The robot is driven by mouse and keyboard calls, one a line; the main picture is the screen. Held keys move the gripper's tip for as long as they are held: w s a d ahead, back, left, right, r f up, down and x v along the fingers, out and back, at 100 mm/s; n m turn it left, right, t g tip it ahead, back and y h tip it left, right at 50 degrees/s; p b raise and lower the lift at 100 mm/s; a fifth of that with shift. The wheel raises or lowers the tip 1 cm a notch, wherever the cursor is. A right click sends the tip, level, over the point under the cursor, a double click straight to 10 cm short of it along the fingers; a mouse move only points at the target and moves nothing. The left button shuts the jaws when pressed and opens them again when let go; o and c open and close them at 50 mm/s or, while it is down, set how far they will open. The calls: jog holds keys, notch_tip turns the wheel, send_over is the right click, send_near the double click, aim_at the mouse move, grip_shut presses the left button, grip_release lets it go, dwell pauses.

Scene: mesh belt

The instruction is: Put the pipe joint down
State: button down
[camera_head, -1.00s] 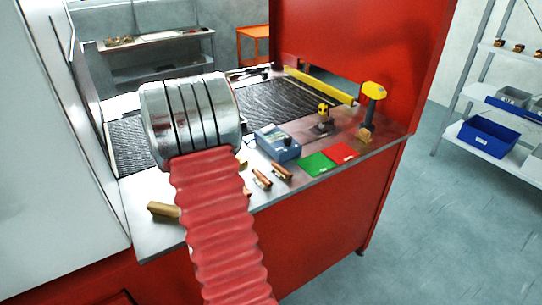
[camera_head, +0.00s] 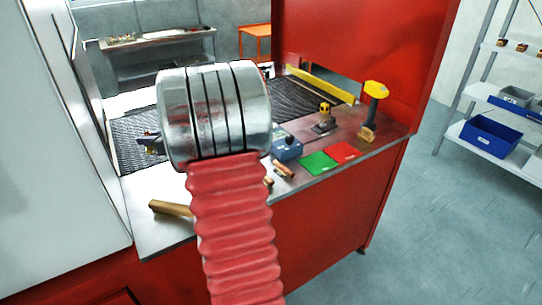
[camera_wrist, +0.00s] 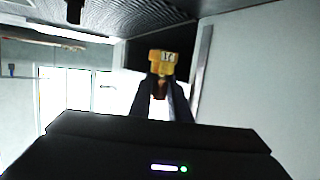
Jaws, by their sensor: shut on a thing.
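My gripper (camera_head: 150,143) pokes out to the left of my arm in the head view, over the dark mesh belt (camera_head: 128,128). In the wrist view its two dark fingers (camera_wrist: 161,82) are shut on the pipe joint (camera_wrist: 163,62), a brass-yellow piece with a dark mark on its face and a brown lower part. In the head view only a small orange bit of the joint (camera_head: 150,151) shows by the fingers. My arm hides part of the belt and of the metal ledge (camera_head: 155,235). The gap between joint and belt cannot be judged.
A brass bar (camera_head: 171,208) and copper pieces (camera_head: 284,170) lie on the ledge. A blue box (camera_head: 287,148), green square (camera_head: 319,163), red square (camera_head: 343,152) and yellow-topped tool (camera_head: 373,105) are to the right. A white panel (camera_head: 55,150) stands left.

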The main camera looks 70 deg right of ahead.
jog(key=shift+f, duration=0.1)
jog(key=shift+f, duration=3)
jog(key=shift+f, duration=0.1)
jog(key=shift+f, duration=1.8)
jog(key=c, duration=1.7)
grip_release()
jog(key=shift+f, duration=0.1)
jog(key=shift+o, duration=0.2)
